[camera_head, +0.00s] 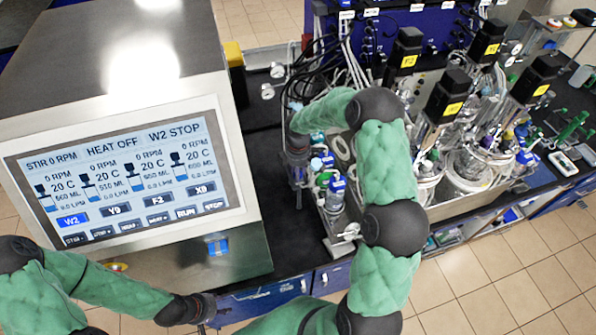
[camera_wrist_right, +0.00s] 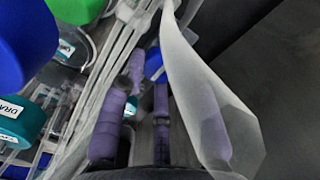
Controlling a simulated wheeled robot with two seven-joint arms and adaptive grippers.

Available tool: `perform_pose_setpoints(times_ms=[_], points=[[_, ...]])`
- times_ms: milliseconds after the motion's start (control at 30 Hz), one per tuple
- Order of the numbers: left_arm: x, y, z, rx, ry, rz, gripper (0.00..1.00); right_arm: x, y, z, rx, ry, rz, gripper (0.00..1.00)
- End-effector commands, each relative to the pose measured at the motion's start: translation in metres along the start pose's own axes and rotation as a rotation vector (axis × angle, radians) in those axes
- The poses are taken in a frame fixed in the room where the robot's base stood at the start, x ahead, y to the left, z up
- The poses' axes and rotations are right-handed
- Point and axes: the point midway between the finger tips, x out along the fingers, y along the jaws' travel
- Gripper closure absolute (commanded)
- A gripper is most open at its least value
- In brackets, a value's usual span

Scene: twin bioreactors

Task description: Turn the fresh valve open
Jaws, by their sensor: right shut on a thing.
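My right gripper (camera_head: 298,176) points down beside the tubing and bottles in the middle of the head view. In the right wrist view its purple-padded fingers (camera_wrist_right: 140,115) are closed around a small part, with a blue piece (camera_wrist_right: 155,66) showing between and beyond them. This blue piece may be the handle of the fresh valve; no label on it is readable, and the fingers and a pale translucent sheet or tube hide much of it. My left gripper (camera_head: 210,308) is low in the head view, in front of the bench, away from the valve; its jaw opening is unclear.
Capped bottles (camera_head: 335,188) stand close to my right gripper; a teal cap reading "DRA…" (camera_wrist_right: 16,122) shows in the wrist view. A control screen (camera_head: 125,180) stands at left. Glass bioreactors with black motors (camera_head: 448,95) stand at right. Dark bench lies left of the gripper.

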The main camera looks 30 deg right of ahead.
Motion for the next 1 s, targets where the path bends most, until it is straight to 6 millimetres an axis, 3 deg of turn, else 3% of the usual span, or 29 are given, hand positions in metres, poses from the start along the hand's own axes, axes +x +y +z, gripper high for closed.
perform_pose_setpoints(times_ms=[33,100,567,1000], points=[[0.0,0.0,0.0,0.0,0.0,0.0,0.6,0.001,-0.001,0.0,-0.002,-0.001,-0.003,0.66],[0.0,0.0,0.0,0.0,0.0,0.0,0.6,0.001,-0.001,0.0,-0.002,-0.001,-0.003,0.46],[0.0,0.0,0.0,0.0,0.0,0.0,0.6,-0.007,0.0,0.0,0.0,0.0,0.001,0.46],[0.0,0.0,0.0,0.0,0.0,0.0,0.6,-0.087,0.0,-0.001,0.0,0.001,0.002,0.46]])
